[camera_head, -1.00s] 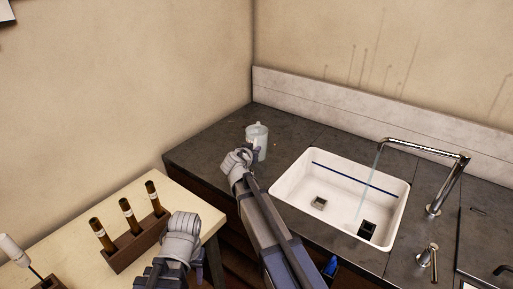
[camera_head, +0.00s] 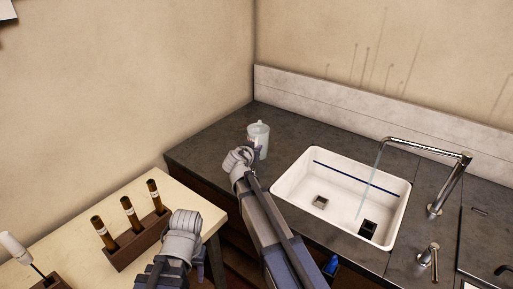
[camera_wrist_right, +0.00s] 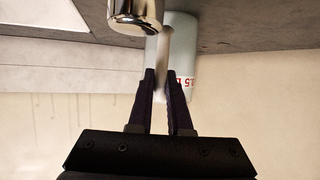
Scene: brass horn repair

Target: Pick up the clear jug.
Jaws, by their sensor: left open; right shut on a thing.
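The clear jug (camera_head: 259,133) stands on the dark worktop at the back, left of the sink. It is pale and see-through. In the right wrist view the jug (camera_wrist_right: 199,45) appears upside down, with red markings on its side. My right gripper (camera_head: 254,148) reaches it from the near side. In the wrist view its dark fingers (camera_wrist_right: 161,78) are shut on the jug's handle. In the head view the fingers are mostly hidden behind my wrist. My left gripper (camera_head: 184,245) is open over the front edge of the pale table, apart from the jug.
The white sink (camera_head: 292,188) is right of the jug, with a chrome tap (camera_head: 430,150) running water into it. A wooden rack (camera_head: 140,240) with several brown-handled tools stands on the pale table (camera_head: 85,210). The worktop left of the jug (camera_head: 205,152) is clear.

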